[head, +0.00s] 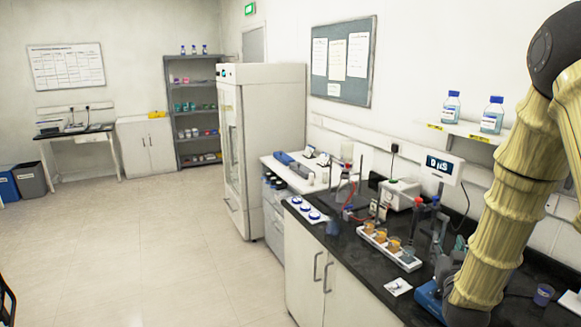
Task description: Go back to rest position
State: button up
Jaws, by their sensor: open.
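My arm, in a ribbed yellowish sleeve, comes down the right side of the head view over the black bench (345,245). My gripper is not in view; the arm's lower end runs out at the bottom edge. A white rack (388,250) on the bench holds several cups with orange and blue-grey contents. A white tray with blue-topped containers (307,209) lies near the bench's left end. A blue device (430,298) shows just left of my arm's lower end, partly cut off.
Two bottles stand on a wall shelf (462,131) close to my arm. The floor (170,240) at left is clear.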

jog(key=s+a+f+n+g+y+b, duration=0.1)
jog(key=s+a+f+g, duration=0.3)
jog(key=f, duration=0.7)
jog(key=s+a+f+g+y+b, duration=0.15)
jog(key=s+f, duration=0.35)
jog(key=f, duration=0.5)
jog(key=s+a+f+n+g+y, duration=0.1)
jog(key=s+a+f+g, duration=0.3)
jog(key=f, duration=0.7)
jog(key=s+a+f+g+b, duration=0.1)
jog(key=s+a+f+g, duration=0.1)
jog(key=s+f, duration=0.4)
jog(key=s+a+f+g+y+b, duration=0.1)
jog(key=s+a+f+g, duration=0.2)
jog(key=s, duration=1.1)
jog(key=s+a+f+n+g+y+b, duration=0.1)
jog(key=s+a+f, duration=0.3)
jog(key=s+f, duration=0.5)
jog(key=shift+s+g, duration=0.75)
jog(key=shift+g, duration=0.1)
